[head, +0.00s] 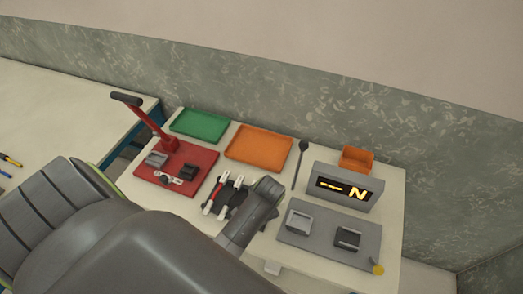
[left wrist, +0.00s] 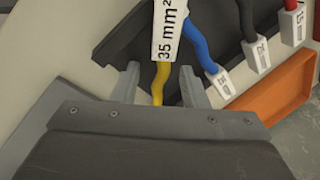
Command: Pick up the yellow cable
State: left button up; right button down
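The yellow cable (left wrist: 160,82) is in the left wrist view. Its upper part carries a white label (left wrist: 167,35) reading 35 mm². My left gripper (left wrist: 162,88) has its two grey fingers on either side of the cable, with a gap on each side, so it is open. The yellow cable is not visible in the head view, where my left arm (head: 250,215) reaches over the dark cable holder (head: 231,194) and hides part of it. My right gripper does not show.
Beside the yellow cable are blue (left wrist: 198,38), black (left wrist: 247,20) and red (left wrist: 291,5) cables with white tags. A red press (head: 190,182), a green tray (head: 200,125), an orange tray (head: 259,148) and a display box (head: 318,173) stand around on the table.

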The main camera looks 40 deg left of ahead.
pick_arm(q)
grip_shut()
jog(key=shift+r, duration=0.1)
